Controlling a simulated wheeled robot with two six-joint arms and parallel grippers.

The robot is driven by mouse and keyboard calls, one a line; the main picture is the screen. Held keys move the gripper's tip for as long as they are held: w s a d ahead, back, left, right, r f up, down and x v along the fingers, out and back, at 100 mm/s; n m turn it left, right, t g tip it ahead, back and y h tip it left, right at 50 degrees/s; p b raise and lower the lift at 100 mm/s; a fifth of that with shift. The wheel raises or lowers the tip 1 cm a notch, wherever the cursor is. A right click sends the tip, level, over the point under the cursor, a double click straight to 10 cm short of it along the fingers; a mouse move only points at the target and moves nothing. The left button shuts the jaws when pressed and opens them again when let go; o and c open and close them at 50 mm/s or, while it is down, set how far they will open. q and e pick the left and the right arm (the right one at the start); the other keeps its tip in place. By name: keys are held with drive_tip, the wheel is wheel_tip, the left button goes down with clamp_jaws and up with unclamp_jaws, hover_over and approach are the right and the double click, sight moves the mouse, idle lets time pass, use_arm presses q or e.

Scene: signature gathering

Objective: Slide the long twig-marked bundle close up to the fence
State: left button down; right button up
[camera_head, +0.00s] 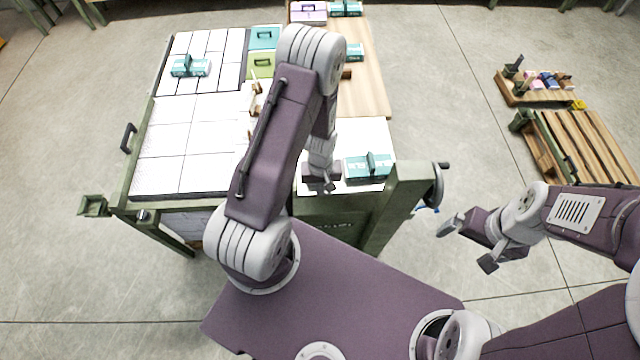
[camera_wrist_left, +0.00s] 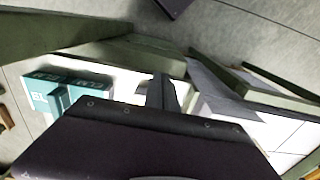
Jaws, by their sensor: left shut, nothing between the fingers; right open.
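A teal bundle (camera_head: 368,167) with a raised block on top lies on the white surface at the near right of the bench. It also shows in the left wrist view (camera_wrist_left: 62,92), with pale marks on it; I cannot tell whether one is a twig. My left gripper (camera_head: 328,186) is shut and empty, low over the same surface, just left of this bundle and apart from it. Its fingers also show in the left wrist view (camera_wrist_left: 162,92). My right gripper (camera_head: 468,245) is open and empty over the floor, right of the bench. I cannot tell for sure which part is the fence.
Another teal bundle (camera_head: 190,66) lies on the white tiled top (camera_head: 175,140). Teal (camera_head: 264,37) and green (camera_head: 261,62) handled pieces stand near the middle. A wooden board (camera_head: 365,85) bears more bundles. A green post with a handwheel (camera_head: 436,187) stands at the near right.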

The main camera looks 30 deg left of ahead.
use_arm(q)
drive_tip(key=w+f, duration=0.1)
drive_tip(key=w+a+f, duration=0.1)
drive_tip(key=f, duration=0.1)
drive_tip(key=w+a+f+p, duration=0.1)
drive_tip(key=f, duration=0.1)
drive_tip(key=shift+w+a+f, duration=0.1)
drive_tip(key=shift+w+f, duration=0.1)
